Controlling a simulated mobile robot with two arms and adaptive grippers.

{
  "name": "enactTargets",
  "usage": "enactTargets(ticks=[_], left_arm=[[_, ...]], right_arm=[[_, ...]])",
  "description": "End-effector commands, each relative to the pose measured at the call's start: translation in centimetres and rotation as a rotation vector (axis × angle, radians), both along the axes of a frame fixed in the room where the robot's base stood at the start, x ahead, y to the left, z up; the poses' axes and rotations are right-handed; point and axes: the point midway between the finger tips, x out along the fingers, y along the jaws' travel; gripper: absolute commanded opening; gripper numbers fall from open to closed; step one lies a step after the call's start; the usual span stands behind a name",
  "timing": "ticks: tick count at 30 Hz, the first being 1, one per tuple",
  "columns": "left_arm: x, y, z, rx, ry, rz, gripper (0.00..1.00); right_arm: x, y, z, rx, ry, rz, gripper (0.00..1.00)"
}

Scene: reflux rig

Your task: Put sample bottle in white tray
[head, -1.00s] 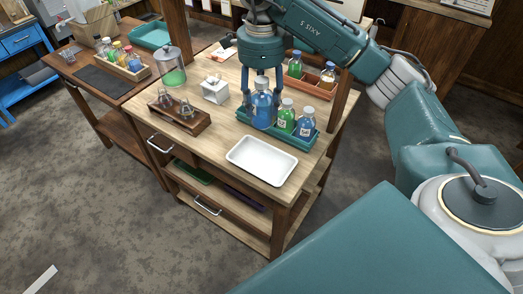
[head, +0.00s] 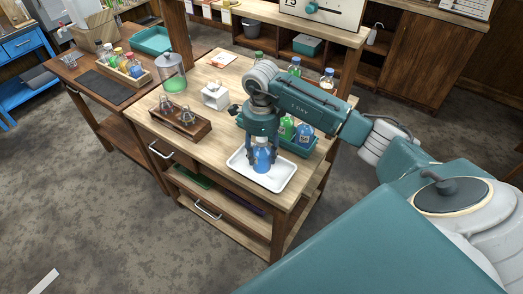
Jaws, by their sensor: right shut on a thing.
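The sample bottle (head: 262,159), with blue liquid, is upright over the white tray (head: 278,184). Its base appears at the tray floor, but I cannot tell whether it touches. My right gripper (head: 262,144) comes down from above and is shut on the bottle's upper part. The white tray lies on the wooden bench near its front right. My left gripper is not in view.
A teal rack (head: 299,147) behind the tray holds a green bottle (head: 287,128) and another blue bottle (head: 305,132). A wooden holder (head: 181,125) with small flasks, a white box (head: 215,96) and a glass jar (head: 172,72) stand to the left.

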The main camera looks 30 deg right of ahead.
Motion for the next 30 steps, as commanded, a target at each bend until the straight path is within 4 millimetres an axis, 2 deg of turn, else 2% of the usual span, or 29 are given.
enactTargets(ticks=[10, 11, 13, 14, 24, 26, 30], left_arm=[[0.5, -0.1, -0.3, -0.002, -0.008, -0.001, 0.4], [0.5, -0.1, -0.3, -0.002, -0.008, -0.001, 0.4], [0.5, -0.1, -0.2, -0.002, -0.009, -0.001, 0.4], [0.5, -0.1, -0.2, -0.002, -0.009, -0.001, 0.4], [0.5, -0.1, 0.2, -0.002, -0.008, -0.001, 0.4], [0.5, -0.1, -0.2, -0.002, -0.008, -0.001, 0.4], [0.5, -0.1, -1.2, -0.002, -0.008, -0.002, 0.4]], right_arm=[[0.1, 0.0, -0.4, 0.0, -0.004, 0.001, 0.07], [0.1, 0.0, -0.5, 0.0, -0.002, 0.001, 0.47], [0.1, 0.0, -0.4, 0.0, -0.002, 0.001, 0.61], [0.0, 0.0, -0.4, 0.0, -0.001, 0.001, 0.64], [0.1, 0.0, 0.1, 0.001, -0.002, 0.001, 0.64], [0.2, 0.0, 0.4, 0.0, -0.006, 0.001, 0.64], [0.3, 0.0, 2.7, -0.002, -0.009, 0.002, 0.64]])
